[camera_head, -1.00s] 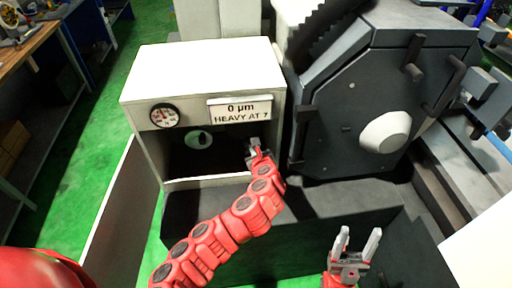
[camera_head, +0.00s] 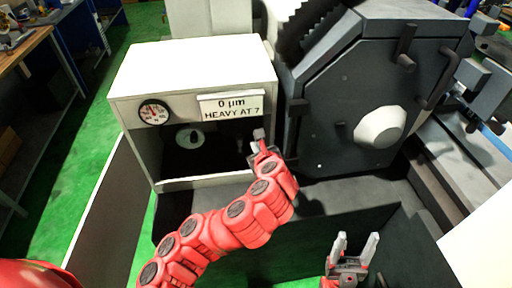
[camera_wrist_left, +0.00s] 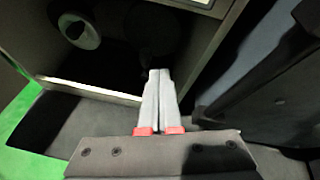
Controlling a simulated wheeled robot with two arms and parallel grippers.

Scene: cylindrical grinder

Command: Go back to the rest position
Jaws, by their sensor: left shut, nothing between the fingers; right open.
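My left gripper (camera_head: 259,136) is shut and empty. In the head view it stands at the right part of the open front of the white cabinet (camera_head: 192,68). The left wrist view shows its two fingers (camera_wrist_left: 157,92) pressed together, pointing toward the cabinet opening. My red left arm comes up from the lower left. My right gripper (camera_head: 355,243) is open and empty at the bottom right of the head view, with its fingers pointing up. Most of the right arm is out of view.
The cabinet has a dial (camera_head: 154,113), a sign (camera_head: 231,107) reading "0 µm HEAVY AT 7" and a round knob (camera_head: 190,138) inside. The dark grinder housing (camera_head: 345,110) with a white round hub (camera_head: 380,127) stands close on the right. A workbench (camera_head: 30,45) is at far left.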

